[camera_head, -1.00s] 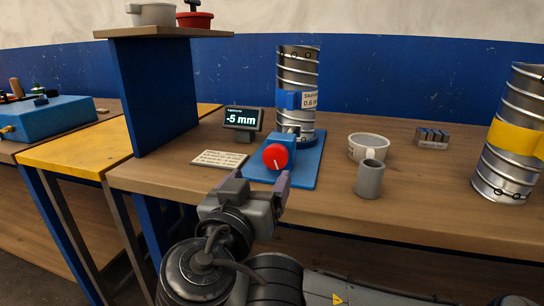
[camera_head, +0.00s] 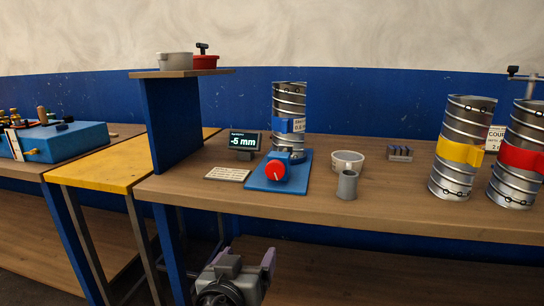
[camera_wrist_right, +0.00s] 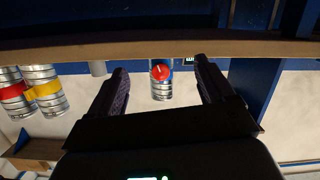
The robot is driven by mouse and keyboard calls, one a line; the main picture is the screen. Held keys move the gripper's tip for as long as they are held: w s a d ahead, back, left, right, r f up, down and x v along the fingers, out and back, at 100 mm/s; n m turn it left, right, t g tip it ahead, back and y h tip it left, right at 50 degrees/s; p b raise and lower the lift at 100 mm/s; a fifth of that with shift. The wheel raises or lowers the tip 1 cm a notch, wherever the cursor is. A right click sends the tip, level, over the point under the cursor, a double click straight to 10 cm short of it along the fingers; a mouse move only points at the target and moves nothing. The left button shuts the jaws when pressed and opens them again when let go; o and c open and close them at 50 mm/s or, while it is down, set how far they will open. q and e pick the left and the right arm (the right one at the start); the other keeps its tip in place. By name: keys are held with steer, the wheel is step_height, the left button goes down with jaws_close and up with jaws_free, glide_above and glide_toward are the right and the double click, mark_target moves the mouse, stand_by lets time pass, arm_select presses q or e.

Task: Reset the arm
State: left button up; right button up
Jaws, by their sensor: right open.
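My right gripper (camera_head: 246,262) is low in front of the bench's front edge in the head view, apart from everything on the bench. In the right wrist view its two fingers (camera_wrist_right: 160,88) stand wide apart with nothing between them. Beyond them, upside down, shows the red knob (camera_wrist_right: 160,72). In the head view the red knob (camera_head: 275,170) sits on a blue base plate (camera_head: 262,184) with a blue-banded spiral duct (camera_head: 289,108) upright behind it. My left gripper is in neither view.
The wooden bench (camera_head: 400,210) holds a display (camera_head: 244,141) reading -5 mm, a white bowl (camera_head: 347,161), a grey cup (camera_head: 347,185), a yellow-banded duct (camera_head: 462,150) and a red-banded duct (camera_head: 520,155). A blue shelf panel (camera_head: 172,120) carries pots (camera_head: 175,61). Open floor space lies below the bench edge.

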steer(key=s+d+f+m+g+y+p, duration=0.25)
steer(key=s+f+g+p, duration=0.65)
steer(key=s+f+p, duration=0.45)
steer(key=s+d+g+y+p, duration=0.2)
steer(key=s+d+g+p, duration=0.3)
steer(key=s+d+p, duration=1.25)
steer(key=d+r+n+t+p, duration=0.1)
steer(key=d+r+n+t, duration=0.1)
steer(key=d+r+n, duration=0.4)
arm_select(q)
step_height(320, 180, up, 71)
steer(key=p, duration=3.8)
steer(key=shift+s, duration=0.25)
arm_select(e)
step_height(320, 180, up, 39)
steer(key=shift+d+m+h, duration=0.2)
steer(key=shift+m+h, duration=0.15)
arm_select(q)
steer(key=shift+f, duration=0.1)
